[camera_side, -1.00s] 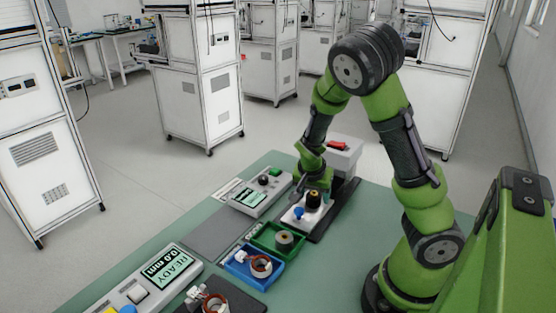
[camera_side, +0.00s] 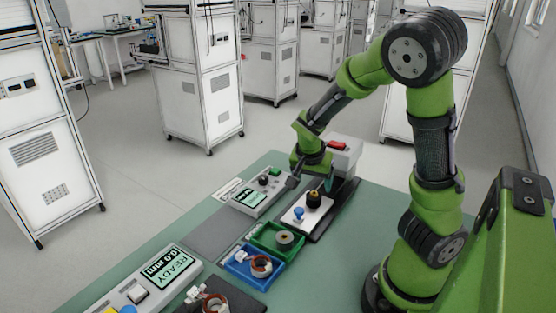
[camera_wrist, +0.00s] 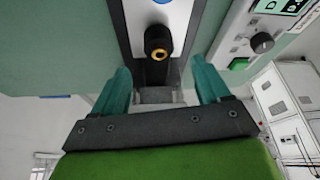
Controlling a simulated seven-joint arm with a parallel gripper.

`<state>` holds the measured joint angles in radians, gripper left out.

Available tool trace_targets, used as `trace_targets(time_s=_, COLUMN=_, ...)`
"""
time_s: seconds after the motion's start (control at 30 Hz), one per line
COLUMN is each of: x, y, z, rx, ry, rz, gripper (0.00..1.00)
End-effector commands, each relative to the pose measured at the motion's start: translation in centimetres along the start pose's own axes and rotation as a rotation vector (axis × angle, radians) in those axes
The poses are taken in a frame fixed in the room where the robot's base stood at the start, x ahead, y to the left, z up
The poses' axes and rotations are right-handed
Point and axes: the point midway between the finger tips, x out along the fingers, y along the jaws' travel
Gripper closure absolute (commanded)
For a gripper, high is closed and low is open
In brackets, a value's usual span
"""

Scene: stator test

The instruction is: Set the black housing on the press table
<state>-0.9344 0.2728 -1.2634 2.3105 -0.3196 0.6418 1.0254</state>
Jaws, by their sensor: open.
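The black housing (camera_side: 314,199), a short dark cylinder with a brass-coloured ring, stands upright on the white plate of the press table (camera_side: 296,224), beside a blue knob (camera_side: 299,214). In the wrist view the housing (camera_wrist: 158,42) shows its round opening, on the white plate (camera_wrist: 181,18). My gripper (camera_side: 311,183) is just above and behind the housing. In the wrist view my gripper (camera_wrist: 161,78) has its teal fingers spread wide with nothing between them. The housing lies beyond the fingertips, apart from them.
A grey press body with a red top (camera_side: 338,146) stands behind the plate. A control box (camera_side: 262,193) with a green button is to the left. A green tray (camera_side: 264,247) holds a grey ring, and a blue tray (camera_side: 237,268) holds a copper coil. A grey mat (camera_side: 215,232) is bare.

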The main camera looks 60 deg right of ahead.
Motion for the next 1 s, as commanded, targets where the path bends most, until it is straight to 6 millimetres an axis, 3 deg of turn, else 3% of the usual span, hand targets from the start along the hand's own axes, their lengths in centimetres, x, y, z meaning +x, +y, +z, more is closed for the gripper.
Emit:
trace_targets(time_s=0.57, x=-4.8, y=0.0, z=0.0, rx=0.004, ry=-0.008, rz=-0.006, gripper=0.24)
trace_targets(time_s=0.8, x=-8.4, y=-0.1, z=-0.1, rx=0.007, ry=-0.001, rz=-0.004, gripper=0.24)
trace_targets(time_s=1.0, x=-10.0, y=0.0, z=-0.1, rx=0.004, ry=0.000, rz=0.000, gripper=0.24)
